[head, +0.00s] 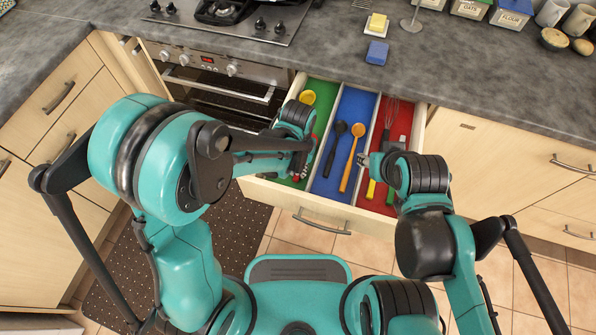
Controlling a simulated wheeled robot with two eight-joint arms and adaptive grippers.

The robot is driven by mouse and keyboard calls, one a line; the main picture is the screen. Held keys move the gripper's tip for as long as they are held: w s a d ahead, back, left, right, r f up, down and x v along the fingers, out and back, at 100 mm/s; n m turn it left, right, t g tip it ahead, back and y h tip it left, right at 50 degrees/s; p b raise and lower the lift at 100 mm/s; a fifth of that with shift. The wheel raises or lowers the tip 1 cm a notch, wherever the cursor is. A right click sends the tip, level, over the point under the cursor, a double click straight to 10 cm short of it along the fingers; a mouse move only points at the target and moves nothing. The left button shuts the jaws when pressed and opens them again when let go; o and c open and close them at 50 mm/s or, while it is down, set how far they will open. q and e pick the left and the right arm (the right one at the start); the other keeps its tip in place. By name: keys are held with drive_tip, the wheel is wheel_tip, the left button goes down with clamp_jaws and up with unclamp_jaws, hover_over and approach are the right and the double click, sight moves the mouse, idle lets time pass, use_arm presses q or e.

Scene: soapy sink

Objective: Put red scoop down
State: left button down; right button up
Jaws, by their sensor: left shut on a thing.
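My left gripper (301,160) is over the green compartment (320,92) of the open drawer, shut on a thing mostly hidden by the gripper. Small red parts (296,178) show at the fingers, which fits the red scoop; its full shape is hidden. I cannot tell whether it touches the compartment floor. A yellow scoop (307,97) lies at the far end of the same compartment. My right gripper (364,160) is over the drawer between the blue and red compartments, beside an orange spoon; its finger opening is too small to tell.
The blue compartment (354,105) holds a black spoon (335,145) and the orange spoon (350,165). The red compartment (402,118) holds a whisk (389,118) and other utensils. The counter (330,50) behind carries a blue sponge (377,52) and canisters. An oven (215,70) stands left of the drawer.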

use_arm(q)
drive_tip(key=shift+f, duration=0.1)
drive_tip(key=shift+f, duration=0.15)
drive_tip(key=c, duration=1.8)
unclamp_jaws()
drive_tip(key=shift+r+p, duration=0.3)
drive_tip(key=shift+r, duration=0.1)
wheel_tip(320, 180, up, 12)
drive_tip(key=p, duration=0.5)
drive_tip(key=s+a+r+n+t, duration=0.1)
drive_tip(key=s+a+r+t, duration=0.1)
drive_tip(key=a, duration=0.4)
drive_tip(key=s+a+r+n+t, duration=0.1)
drive_tip(key=s+a+r+t, duration=0.1)
drive_tip(key=a+r, duration=0.2)
drive_tip(key=s+a+r+n+t, duration=0.1)
drive_tip(key=s+a+r+t, duration=0.1)
drive_tip(key=a, duration=0.5)
drive_tip(key=shift+a+r+n+t, duration=0.35)
drive_tip(key=shift+r+t, duration=0.25)
drive_tip(key=shift+r, duration=0.2)
